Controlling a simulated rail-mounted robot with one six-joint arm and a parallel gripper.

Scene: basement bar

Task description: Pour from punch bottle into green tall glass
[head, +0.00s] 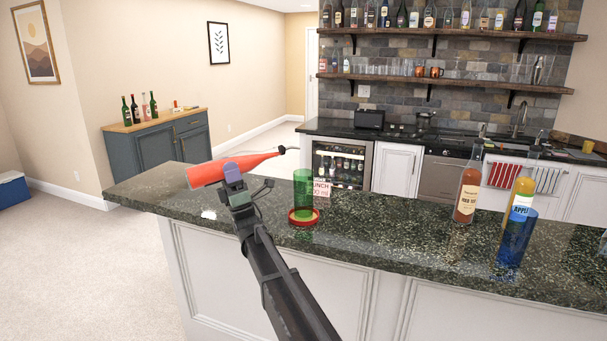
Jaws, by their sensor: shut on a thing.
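The red punch bottle (210,173) is tipped nearly level above the bar counter, its neck pointing right and slightly up. A dark spout (290,149) is at its mouth. My gripper (232,174) is shut on the bottle's body; the fingers are partly hidden. The green tall glass (303,190) stands upright on a red coaster (291,218). In the picture the spout is just above the glass's left rim; depth between them is hard to judge. No stream is visible, and the glass's contents cannot be made out.
A card (323,188) reading "PUNCH" and an amount stands behind the glass, partly covered. An amber bottle (467,195), an apple-labelled bottle (522,190) and a blue glass (516,238) stand at right on the dark counter (400,235). The counter between is clear.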

